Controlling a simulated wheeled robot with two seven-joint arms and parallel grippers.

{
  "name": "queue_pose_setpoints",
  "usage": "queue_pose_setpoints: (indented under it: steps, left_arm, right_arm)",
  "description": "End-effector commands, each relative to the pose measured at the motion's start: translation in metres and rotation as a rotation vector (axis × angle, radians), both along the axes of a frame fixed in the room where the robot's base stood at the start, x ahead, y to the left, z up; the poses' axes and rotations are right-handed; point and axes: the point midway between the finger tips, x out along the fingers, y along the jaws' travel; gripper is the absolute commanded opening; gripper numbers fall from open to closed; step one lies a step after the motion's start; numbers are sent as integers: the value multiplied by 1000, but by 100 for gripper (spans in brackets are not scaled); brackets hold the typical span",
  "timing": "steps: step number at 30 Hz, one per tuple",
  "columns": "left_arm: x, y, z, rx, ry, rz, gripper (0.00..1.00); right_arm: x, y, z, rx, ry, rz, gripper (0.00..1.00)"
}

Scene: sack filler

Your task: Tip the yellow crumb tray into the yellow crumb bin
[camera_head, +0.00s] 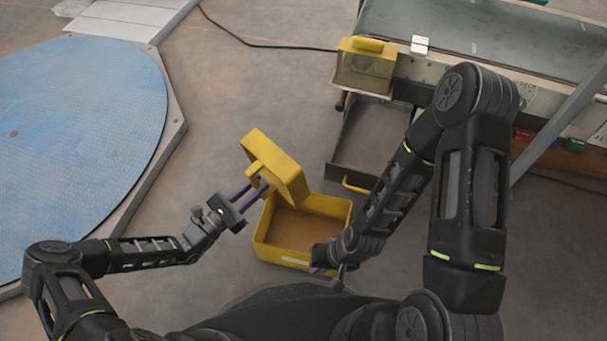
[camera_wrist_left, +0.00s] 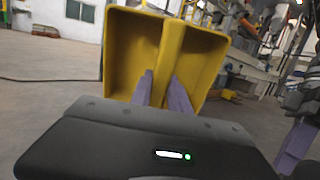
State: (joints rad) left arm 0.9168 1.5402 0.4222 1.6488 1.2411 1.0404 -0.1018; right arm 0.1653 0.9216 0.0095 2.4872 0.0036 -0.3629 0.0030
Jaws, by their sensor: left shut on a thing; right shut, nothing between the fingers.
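My left gripper (camera_head: 260,187) is shut on the yellow crumb tray (camera_head: 284,174) and holds it steeply tilted above the far left part of the yellow crumb bin (camera_head: 345,213). In the left wrist view, the tray (camera_wrist_left: 133,50) shows two hollow halves beside a middle ridge, with the purple fingers (camera_wrist_left: 163,90) at the ridge. I see no crumbs in those hollows. The open bin stands on the floor with a brown layer over its bottom. My right gripper (camera_head: 320,269) is shut and empty at the bin's near right corner, partly hidden by its own wrist.
A conveyor machine (camera_head: 480,40) with a yellow box (camera_head: 365,66) stands at the back right. Below it is a grey open chute (camera_head: 375,135) with a yellow handle (camera_head: 356,186). A blue round platform (camera_head: 80,120) is at left. Floor between is clear, except a black cable.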

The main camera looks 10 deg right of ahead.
Motion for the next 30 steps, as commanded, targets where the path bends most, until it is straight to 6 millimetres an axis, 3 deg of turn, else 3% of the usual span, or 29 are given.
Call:
queue_pose_setpoints:
  steps: [3, 9, 15, 18, 24, 30]
  left_arm:
    - [36, 36, 52, 4, -8, 97, 0]
    - [81, 93, 158, 6, -10, 283, 0]
    - [93, 132, 263, 7, -10, 472, 0]
    - [87, 142, 297, 6, -7, 550, 0]
    - [73, 151, 330, 2, -3, 651, 0]
    - [71, 153, 334, -1, -1, 672, 0]
  right_arm:
    - [0, 0, 0, 0, 0, 0, 0]
    - [0, 0, 0, 0, 0, 0, 0]
    - [0, 0, 0, 0, 0, 0, 0]
    - [0, 0, 0, 0, 0, 0, 0]
    - [0, 0, 0, 0, 0, 0, 0]
    - [0, 0, 0, 0, 0, 0, 0]
